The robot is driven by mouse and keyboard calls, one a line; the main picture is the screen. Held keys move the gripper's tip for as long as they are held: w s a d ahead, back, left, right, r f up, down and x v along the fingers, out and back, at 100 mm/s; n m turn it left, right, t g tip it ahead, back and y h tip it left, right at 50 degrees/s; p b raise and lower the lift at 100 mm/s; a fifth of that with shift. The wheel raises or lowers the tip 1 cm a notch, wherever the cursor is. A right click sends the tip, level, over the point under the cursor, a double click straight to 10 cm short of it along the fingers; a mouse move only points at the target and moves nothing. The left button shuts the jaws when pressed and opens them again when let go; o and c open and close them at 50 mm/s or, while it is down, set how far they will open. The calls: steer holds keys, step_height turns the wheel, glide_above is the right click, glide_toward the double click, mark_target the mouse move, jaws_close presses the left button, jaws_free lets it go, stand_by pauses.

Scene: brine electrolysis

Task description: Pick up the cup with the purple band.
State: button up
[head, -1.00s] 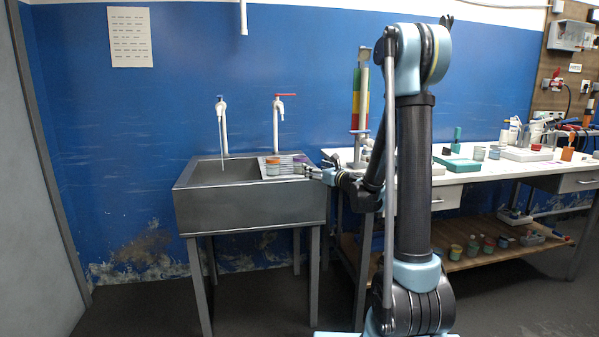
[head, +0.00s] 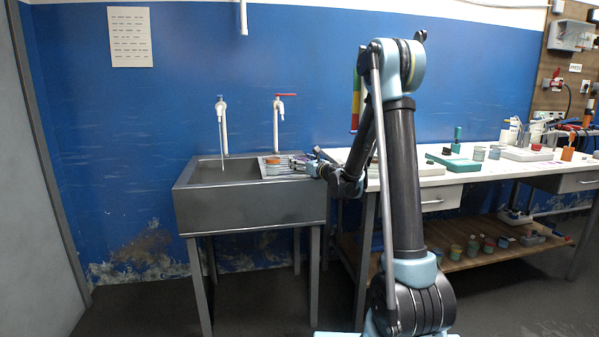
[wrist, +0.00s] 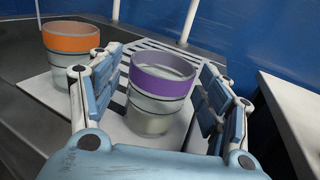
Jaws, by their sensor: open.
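The cup with the purple band (wrist: 160,85) stands upright on a slotted white drainboard at the sink in the wrist view. Its wall is greyish and see-through, and its mouth is open. My gripper (wrist: 161,64) is open, with one blue-padded finger on each side of this cup. The left finger is close to the cup; I cannot tell whether it touches. A gap shows on the right. In the head view my gripper (head: 305,163) is at the sink's right end and largely hides this cup.
A cup with an orange band (wrist: 68,50) stands just left of my left finger, also in the head view (head: 273,166). The drainboard (wrist: 117,130) lies at the grey sink (head: 250,210). A white worktop (head: 410,181) with lab items is to the right; taps stand behind.

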steer(key=shift+w+a, duration=0.15)
steer(key=shift+c, duration=0.2)
steer(key=c, duration=1.2)
steer(key=shift+r, duration=0.1)
